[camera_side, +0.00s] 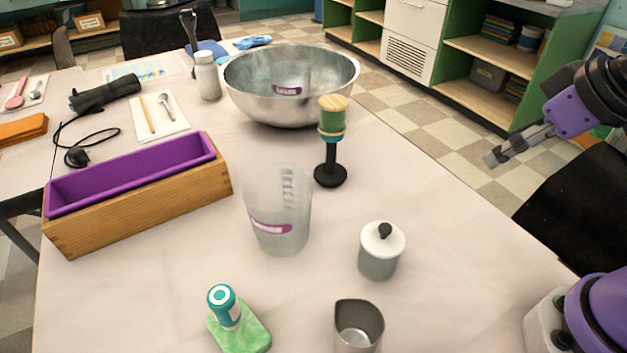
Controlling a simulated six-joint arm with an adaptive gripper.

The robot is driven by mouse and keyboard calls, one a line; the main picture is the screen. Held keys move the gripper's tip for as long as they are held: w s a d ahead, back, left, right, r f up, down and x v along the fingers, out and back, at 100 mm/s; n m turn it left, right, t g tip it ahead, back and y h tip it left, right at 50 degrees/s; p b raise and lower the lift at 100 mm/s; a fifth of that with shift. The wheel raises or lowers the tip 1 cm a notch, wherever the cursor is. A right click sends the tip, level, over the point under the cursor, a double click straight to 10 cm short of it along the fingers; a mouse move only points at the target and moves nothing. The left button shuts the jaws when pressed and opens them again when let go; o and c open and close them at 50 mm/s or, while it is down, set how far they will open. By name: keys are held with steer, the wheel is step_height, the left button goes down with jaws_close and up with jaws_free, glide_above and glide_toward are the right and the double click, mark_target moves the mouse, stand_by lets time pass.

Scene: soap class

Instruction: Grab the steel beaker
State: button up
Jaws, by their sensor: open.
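The steel beaker (358,325) stands upright at the front of the table, and the bottom edge of the picture cuts off its base. It is a grey metal cup with a spout, and its inside looks empty. My gripper (492,158) is at the right, raised beyond the table's right edge. It is open and empty, with its fingers pointing left. It is well apart from the steel beaker, higher and farther back in the picture.
A lidded grey pot (380,255) stands just behind the beaker. A clear plastic jug (278,215) is behind to the left. A green block with a small teal bottle (225,308) is left. A large steel bowl (290,85) and a wooden box with purple liner (140,205) stand farther back.

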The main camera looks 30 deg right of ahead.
steer(key=w+a+n+g+y, duration=0.1)
steer(key=w+a+g, duration=0.1)
steer(key=a, duration=0.7)
steer(key=n+g, duration=0.2)
steer(key=g, duration=0.1)
glide_above(356, 331)
steer(key=s+a, duration=0.1)
step_height(356, 331, down, 5)
steer(key=shift+g+h, duration=0.3)
steer(key=shift+h, duration=0.2)
step_height(356, 331, down, 10)
steer(key=shift+s+a+f, duration=0.1)
steer(key=shift+a+f, duration=0.05)
steer(key=shift+f, duration=0.05)
steer(key=c, duration=1.3)
